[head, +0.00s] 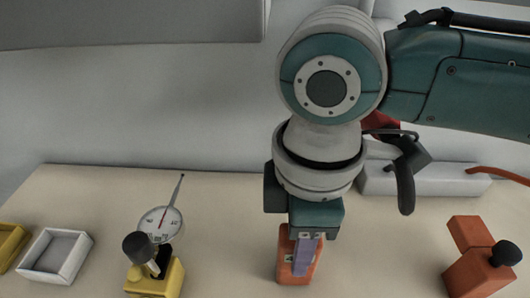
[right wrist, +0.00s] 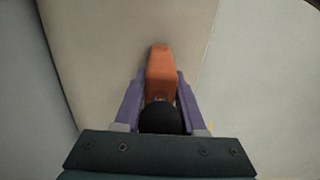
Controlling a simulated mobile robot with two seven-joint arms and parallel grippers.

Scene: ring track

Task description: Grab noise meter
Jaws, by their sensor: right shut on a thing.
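The noise meter (head: 285,274), an orange body, is under my right gripper (head: 304,258) on the beige table in the head view. In the right wrist view, the orange body of the noise meter (right wrist: 160,72) points away from the palm, with a black round end close to the palm. The purple fingers of my right gripper (right wrist: 159,100) are shut on it, one on each side. The gripper hides part of the meter in the head view. I cannot tell whether it touches the table. My left gripper is not in view.
A dial gauge (head: 160,222) stands with a yellow block (head: 155,279) at the left. A white tray (head: 57,256) and a yellow tray (head: 9,242) lie further left. An orange block with a black knob (head: 478,268) is at the right. A white box (head: 440,180) stands at the back right.

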